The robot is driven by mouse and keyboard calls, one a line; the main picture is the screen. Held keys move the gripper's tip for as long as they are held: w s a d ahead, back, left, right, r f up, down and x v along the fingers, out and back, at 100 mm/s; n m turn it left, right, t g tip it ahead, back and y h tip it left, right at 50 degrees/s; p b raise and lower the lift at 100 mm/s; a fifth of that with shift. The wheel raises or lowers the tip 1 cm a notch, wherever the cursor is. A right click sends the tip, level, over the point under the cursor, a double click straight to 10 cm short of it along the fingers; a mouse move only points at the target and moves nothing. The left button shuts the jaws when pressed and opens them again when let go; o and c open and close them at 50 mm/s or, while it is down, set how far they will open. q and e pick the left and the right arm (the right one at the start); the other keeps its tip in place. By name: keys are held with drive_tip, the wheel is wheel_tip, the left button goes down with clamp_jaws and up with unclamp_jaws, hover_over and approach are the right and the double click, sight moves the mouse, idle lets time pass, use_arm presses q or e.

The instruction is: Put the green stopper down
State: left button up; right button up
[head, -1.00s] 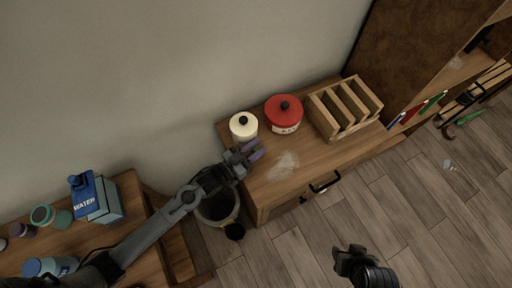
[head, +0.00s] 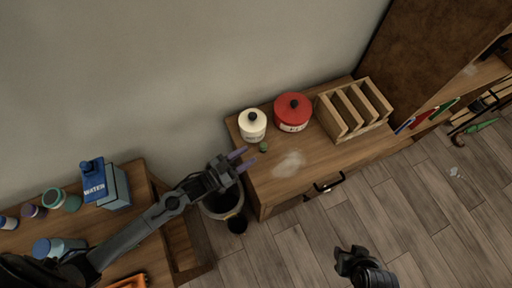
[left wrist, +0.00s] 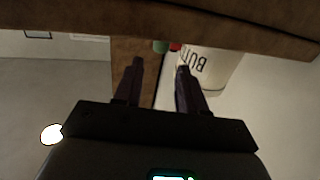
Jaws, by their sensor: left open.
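The green stopper (head: 263,147) rests on the wooden cabinet top (head: 340,152), just in front of the white canister (head: 252,125). My left gripper (head: 241,160) is open and empty, to the left of the stopper and apart from it, near the cabinet's left edge. In the left wrist view the open fingers (left wrist: 158,75) point toward a small green piece, the stopper (left wrist: 160,46), beside the lettered white canister (left wrist: 208,68). My right gripper (head: 350,260) shows over the floor at the bottom; its fingers are too dark to judge.
A red canister (head: 292,112) and a wooden slotted rack (head: 352,108) stand further right on the cabinet. A bin (head: 224,204) stands on the floor below my left gripper. A blue water carton (head: 93,181) and several jars stand on the left table. The cabinet's front middle is clear.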

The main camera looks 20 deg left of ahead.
use_arm(q)
drive_tip(key=s+a+r+n+g+y, duration=0.1)
drive_tip(key=s+a+n+g+y, duration=0.1)
drive_tip(key=s, duration=0.6)
drive_tip(key=s+a+r+n+g+y, duration=0.2)
drive_tip(key=s+a+g+y, duration=0.1)
drive_tip(key=s+g+y, duration=0.4)
drive_tip(key=shift+s+a+r+n+g+y, duration=0.15)
drive_tip(key=shift+s+a+n+g+y, duration=0.2)
drive_tip(key=shift+s+g, duration=0.75)
drive_tip(key=shift+w, duration=0.15)
